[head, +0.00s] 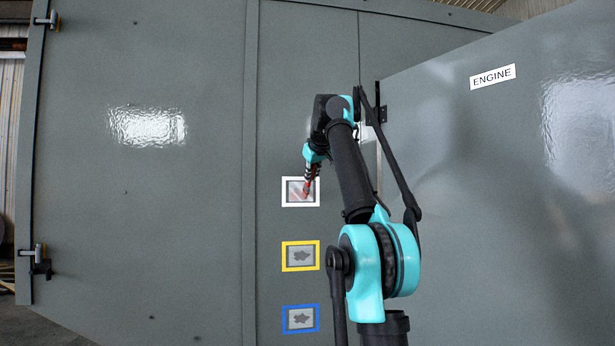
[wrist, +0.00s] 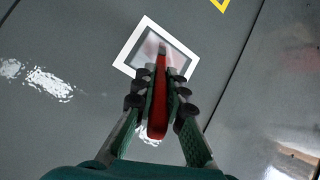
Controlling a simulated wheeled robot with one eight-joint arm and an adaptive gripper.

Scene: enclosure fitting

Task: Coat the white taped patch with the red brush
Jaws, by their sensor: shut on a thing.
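The white taped patch (head: 287,203) is the top one of a column of taped frames on the grey panel. Its inside shows faint reddish streaks over grey. In the wrist view its white tape frame (wrist: 127,51) shows at the top centre, tilted in the picture. My gripper (head: 312,170) is at the patch and shut on the red brush (head: 308,187). The brush (wrist: 158,105) lies between my fingers (wrist: 161,88) and its tip reaches over the inside of the white frame. Whether the bristles touch the surface I cannot tell.
A yellow taped patch (head: 286,257) and a blue taped patch (head: 286,321), each with a dark spot, are below the white one. An open grey door (head: 480,180) with an ENGINE label (head: 492,77) stands to the right of my arm. The left panel (head: 150,220) is clear.

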